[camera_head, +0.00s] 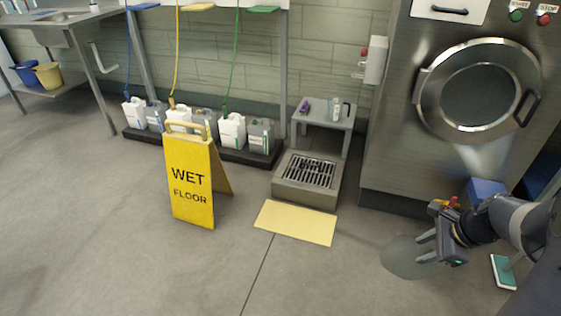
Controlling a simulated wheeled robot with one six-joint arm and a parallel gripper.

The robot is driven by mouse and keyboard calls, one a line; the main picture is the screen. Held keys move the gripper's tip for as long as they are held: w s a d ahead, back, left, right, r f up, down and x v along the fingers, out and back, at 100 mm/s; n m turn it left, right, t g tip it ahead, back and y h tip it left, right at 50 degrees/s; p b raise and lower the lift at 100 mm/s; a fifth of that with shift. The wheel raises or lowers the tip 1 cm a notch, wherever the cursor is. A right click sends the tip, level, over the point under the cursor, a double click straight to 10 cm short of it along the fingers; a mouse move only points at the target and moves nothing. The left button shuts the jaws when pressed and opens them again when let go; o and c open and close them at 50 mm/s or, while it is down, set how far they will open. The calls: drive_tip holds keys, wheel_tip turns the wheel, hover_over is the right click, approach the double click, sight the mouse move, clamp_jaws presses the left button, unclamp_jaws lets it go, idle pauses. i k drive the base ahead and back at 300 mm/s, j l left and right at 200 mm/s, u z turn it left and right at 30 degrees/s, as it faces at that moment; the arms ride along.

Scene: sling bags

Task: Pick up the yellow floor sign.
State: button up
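The yellow floor sign (191,184) stands upright on the concrete floor, left of centre. It is a folding A-frame with a handle at its top and the words WET FLOOR on its front face. My gripper (419,247) is at the lower right, well to the right of the sign and apart from it. Its two fingers point left with a gap between them, and nothing shows in that gap.
A flat yellow mat (295,222) lies right of the sign, before a floor drain box (306,194). Several jugs stand on a dark tray (232,151) behind. A puddle (400,262) lies by my gripper. A large machine (398,165) stands right. The left floor is clear.

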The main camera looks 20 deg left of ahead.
sight(195, 169)
drive_tip(key=i+j, duration=0.15)
drive_tip(key=j, duration=0.45)
drive_tip(key=i+j, duration=0.2)
drive_tip(key=j, duration=0.35)
drive_tip(key=i+j, duration=0.15)
drive_tip(key=j, duration=0.45)
drive_tip(key=i+j, duration=0.15)
drive_tip(key=j, duration=0.45)
drive_tip(key=i+j, duration=0.2)
drive_tip(key=j, duration=0.35)
drive_tip(key=i+j, duration=0.15)
drive_tip(key=j, duration=0.45)
drive_tip(key=i+j, duration=0.15)
drive_tip(key=j, duration=0.4)
drive_tip(key=i+j, duration=0.2)
drive_tip(key=j, duration=0.4)
